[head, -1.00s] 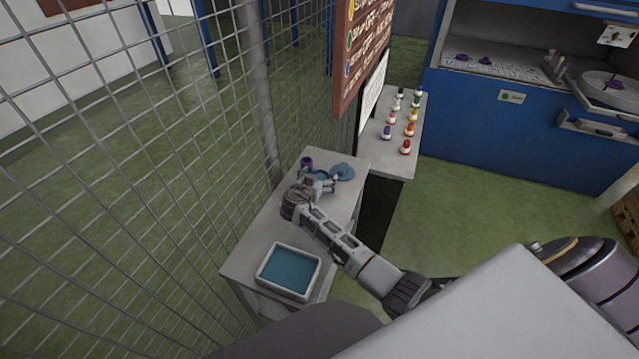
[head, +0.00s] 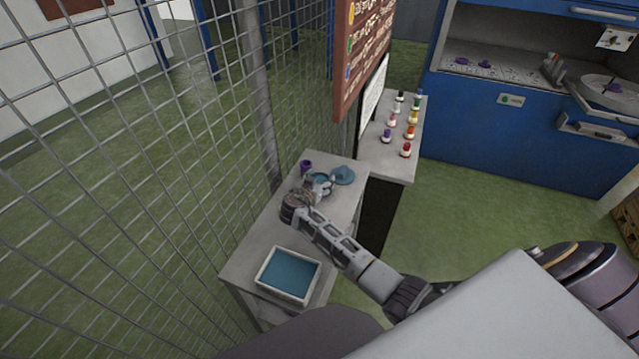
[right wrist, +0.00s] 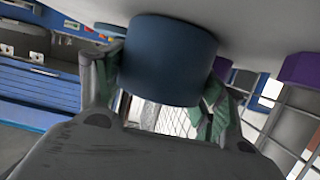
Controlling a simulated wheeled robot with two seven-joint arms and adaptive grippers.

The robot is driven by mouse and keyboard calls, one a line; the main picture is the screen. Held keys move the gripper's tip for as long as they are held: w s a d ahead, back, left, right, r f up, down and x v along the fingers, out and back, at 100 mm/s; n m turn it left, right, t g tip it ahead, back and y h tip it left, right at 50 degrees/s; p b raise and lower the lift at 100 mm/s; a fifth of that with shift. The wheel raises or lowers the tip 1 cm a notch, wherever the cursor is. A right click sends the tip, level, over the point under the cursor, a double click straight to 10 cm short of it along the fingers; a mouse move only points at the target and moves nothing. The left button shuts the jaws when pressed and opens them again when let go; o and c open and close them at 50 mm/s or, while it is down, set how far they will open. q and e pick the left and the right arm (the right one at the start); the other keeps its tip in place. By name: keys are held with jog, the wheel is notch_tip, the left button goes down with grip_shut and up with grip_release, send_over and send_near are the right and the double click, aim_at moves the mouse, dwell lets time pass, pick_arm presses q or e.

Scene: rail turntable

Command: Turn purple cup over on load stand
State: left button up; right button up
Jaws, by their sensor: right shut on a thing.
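A purple cup (head: 306,167) stands at the far left corner of the small grey table; part of a purple thing (right wrist: 300,68) also shows at the right edge of the right wrist view. My right gripper (head: 322,183) is at the far end of that table, right of the purple cup and apart from it. It is shut on a blue cup-like thing (right wrist: 168,60), whose round side sits between the fingers close to the table surface. My left gripper is not in view. I cannot identify a load stand for certain.
A blue lid-like piece (head: 342,175) lies right of the gripper. A white tray with blue inside (head: 263,278) sits at the table's near end. Wire fence (head: 120,200) runs along the left. A side table (head: 375,155) holds several small bottles. A blue workbench (head: 530,130) bears purple pieces.

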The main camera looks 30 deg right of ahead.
jog(key=shift+r, duration=0.5)
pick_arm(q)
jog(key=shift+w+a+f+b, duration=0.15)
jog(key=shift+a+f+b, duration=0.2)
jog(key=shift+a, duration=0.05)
pick_arm(e)
notch_tip(320, 180, up, 9)
dwell(0.4)
